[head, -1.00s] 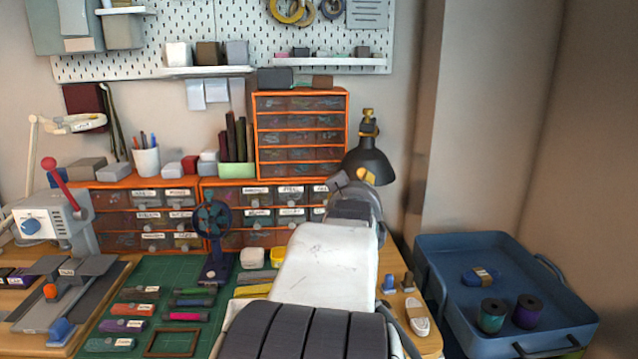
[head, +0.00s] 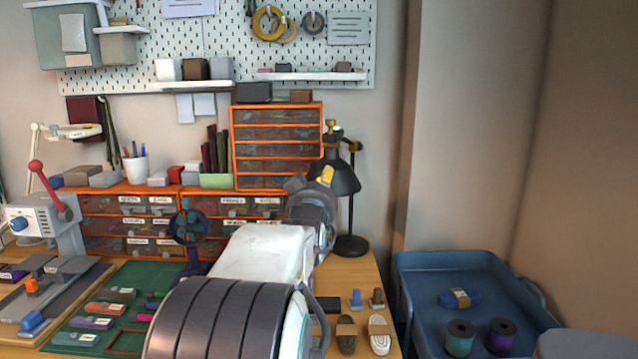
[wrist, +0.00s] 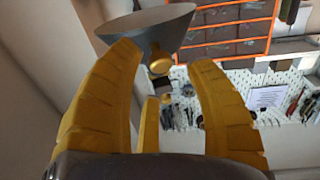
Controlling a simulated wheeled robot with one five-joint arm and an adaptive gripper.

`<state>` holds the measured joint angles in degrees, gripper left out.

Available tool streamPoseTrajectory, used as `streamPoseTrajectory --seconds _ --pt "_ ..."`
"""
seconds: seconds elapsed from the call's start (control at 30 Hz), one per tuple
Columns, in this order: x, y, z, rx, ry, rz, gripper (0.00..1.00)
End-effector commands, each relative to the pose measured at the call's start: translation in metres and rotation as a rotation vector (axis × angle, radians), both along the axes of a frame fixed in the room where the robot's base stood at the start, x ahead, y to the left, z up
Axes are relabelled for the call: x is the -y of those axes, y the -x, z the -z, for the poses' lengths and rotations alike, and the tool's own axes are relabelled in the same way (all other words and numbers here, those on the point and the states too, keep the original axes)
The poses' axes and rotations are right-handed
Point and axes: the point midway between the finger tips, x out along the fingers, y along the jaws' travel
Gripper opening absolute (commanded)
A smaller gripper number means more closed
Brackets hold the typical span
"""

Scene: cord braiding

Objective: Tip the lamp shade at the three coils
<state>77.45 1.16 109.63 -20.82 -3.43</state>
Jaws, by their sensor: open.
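The black desk lamp stands at the right end of the bench; its dark shade (head: 341,180) opens downward. In the wrist view the shade (wrist: 148,26) is at the top, just past the fingertips. A brass knob (wrist: 159,67) shows between the fingers. My gripper (wrist: 163,62) is open, its yellow fingers around the knob without visibly closing on it. In the head view my gripper (head: 323,177) overlaps the shade's left side. A blue coil with a paper band (head: 460,298), a green coil (head: 460,338) and a purple coil (head: 502,335) are in the blue tray (head: 407,285).
Orange drawer cabinets (head: 276,108) stand left of the lamp against the pegboard (head: 225,60). Several small items, including a light oval one (head: 379,335), lie at the bench's right end. A wall corner is behind the tray. A grey object (head: 588,344) shows at bottom right.

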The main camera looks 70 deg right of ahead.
Motion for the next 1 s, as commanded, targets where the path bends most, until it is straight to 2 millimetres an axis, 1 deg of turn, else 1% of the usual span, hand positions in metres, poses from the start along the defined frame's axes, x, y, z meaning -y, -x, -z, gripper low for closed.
streamPoseTrajectory --seconds 0.03,0.1,0.3,0.5,0.73,0.77,1.0 --pt "0.007 -0.002 0.001 0.000 -0.002 -0.001 0.49" --pt "0.014 -0.003 0.001 0.000 -0.001 -0.001 0.49" --pt "0.029 -0.007 0.000 0.000 0.000 -0.001 0.49" --pt "0.034 -0.008 0.000 0.000 0.000 -0.001 0.49" --pt "0.034 -0.008 0.000 0.000 0.000 -0.001 0.49" --pt "0.034 -0.008 0.000 0.000 0.000 -0.001 0.52" --pt "0.034 -0.008 0.000 0.000 0.000 -0.001 0.30"
